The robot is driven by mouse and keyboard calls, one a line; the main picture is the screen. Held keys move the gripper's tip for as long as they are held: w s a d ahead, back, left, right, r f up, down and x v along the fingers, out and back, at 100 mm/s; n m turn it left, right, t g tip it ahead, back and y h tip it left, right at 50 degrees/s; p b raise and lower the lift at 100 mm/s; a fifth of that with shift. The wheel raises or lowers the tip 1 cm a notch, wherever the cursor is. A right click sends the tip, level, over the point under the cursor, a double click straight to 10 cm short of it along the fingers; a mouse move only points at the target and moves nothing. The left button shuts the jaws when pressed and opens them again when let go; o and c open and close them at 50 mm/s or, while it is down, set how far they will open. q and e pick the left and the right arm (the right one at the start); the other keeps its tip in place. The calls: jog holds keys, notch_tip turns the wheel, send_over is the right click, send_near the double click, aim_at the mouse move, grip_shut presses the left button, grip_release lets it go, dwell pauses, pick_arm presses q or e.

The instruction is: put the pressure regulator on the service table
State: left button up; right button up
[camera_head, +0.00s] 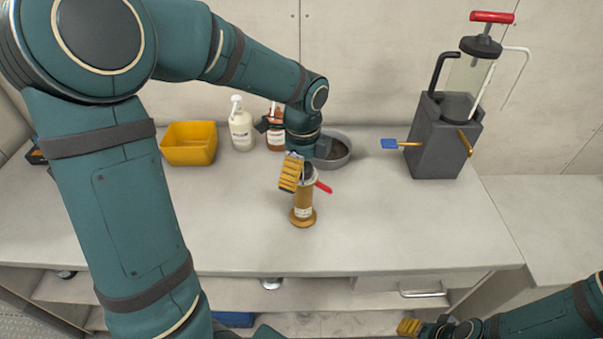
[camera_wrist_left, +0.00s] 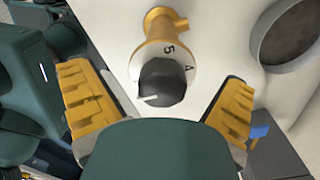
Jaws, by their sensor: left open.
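The pressure regulator (camera_head: 303,212) looks like the upright brass piece with a round foot, standing on the pale worktop (camera_head: 400,225). A red lever or pointer shows by its upper right. In the left wrist view the regulator (camera_wrist_left: 160,25) has a grey knob and a white numbered dial. My left gripper (camera_head: 300,172) is open above it and partly hides its top. In the left wrist view its yellow-padded fingers stand apart on either side of the knob, with visible gaps. My right gripper (camera_head: 415,327) is low at the bottom right, only partly in view, away from the regulator.
Behind stand a yellow bin (camera_head: 188,143), a white pump bottle (camera_head: 241,128), a brown bottle (camera_head: 276,138) and a round grey pan (camera_head: 333,152). A grey pump unit (camera_head: 440,140) stands right. A second pale surface (camera_head: 550,210) lies further right. The worktop's front middle is clear.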

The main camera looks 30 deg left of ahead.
pick_arm(q)
notch_tip(320, 180, up, 10)
jog(key=shift+d+r+p, duration=0.1)
jog(key=shift+p, duration=0.8)
